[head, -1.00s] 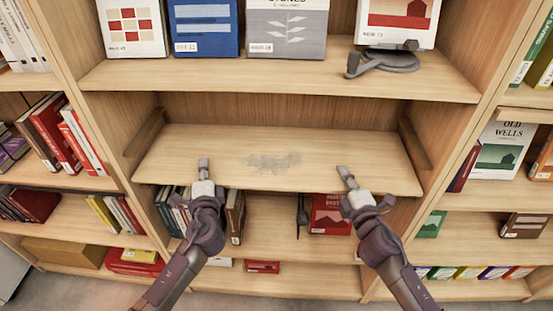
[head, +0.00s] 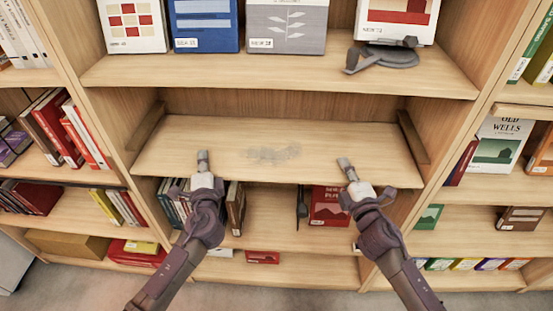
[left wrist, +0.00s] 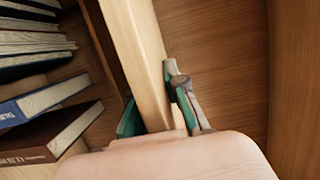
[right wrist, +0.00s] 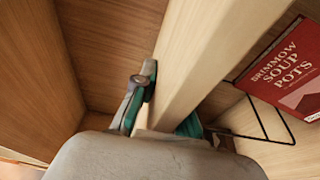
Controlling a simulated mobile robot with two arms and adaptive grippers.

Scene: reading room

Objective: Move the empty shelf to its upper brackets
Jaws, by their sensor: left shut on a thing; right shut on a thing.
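The empty shelf (head: 230,135) is a pale wooden board in the middle bay, bare except for a grey smudged patch. It looks about level. My left gripper (head: 203,165) is shut on its front edge left of centre. My right gripper (head: 348,170) is shut on the front edge right of centre. Both wrist views show the board's edge (left wrist: 143,50) (right wrist: 198,60) between green-padded fingers. Dark wooden brackets on the side walls, left (head: 147,127) and right (head: 412,137), show above the board's ends. Any lower brackets are hidden under the board.
Below the board are several books (head: 235,208), a red book (head: 328,205) and a black wire bookend (head: 302,207). Side bays hold more books. The space directly over the board is clear.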

